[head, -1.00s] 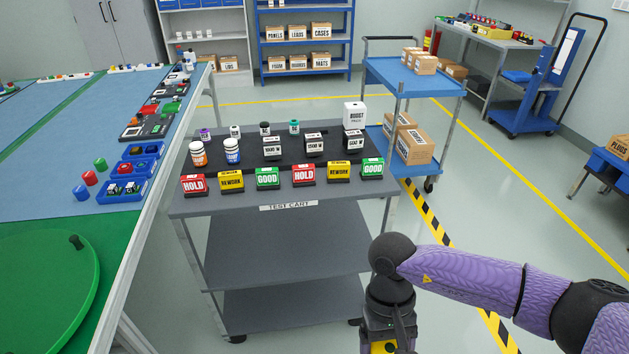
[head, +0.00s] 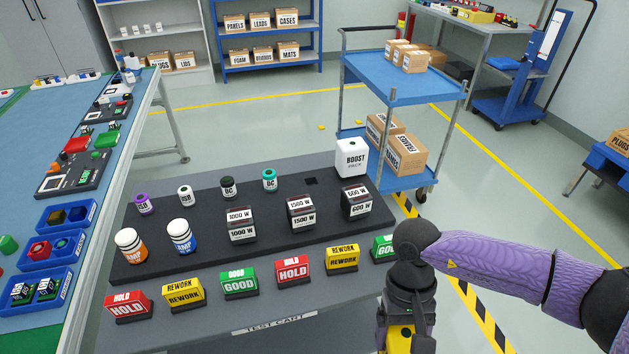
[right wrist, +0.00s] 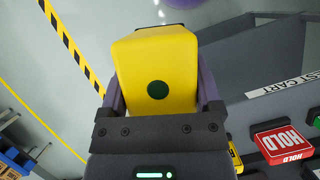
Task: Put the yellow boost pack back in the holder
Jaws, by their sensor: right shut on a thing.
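The yellow boost pack (right wrist: 157,75) is between the fingers of my right gripper (right wrist: 160,100), which is shut on it. In the head view only a piece of the yellow pack (head: 399,339) shows at the bottom edge, under my right wrist, right of the test cart's front. A dark holder board (head: 210,262) lies on the cart and carries several items. It has an empty square hole (head: 311,181) at the back, left of a white block labelled BOOST PACK (head: 351,158). My left gripper is out of view.
Along the cart's front edge stand several HOLD, REWORK and GOOD blocks (head: 239,284); the rightmost green one (head: 384,247) is close to my right wrist. Lamp bottles (head: 180,237) and dark labelled blocks (head: 301,213) stand on the board. A blue trolley (head: 385,75) stands behind, right.

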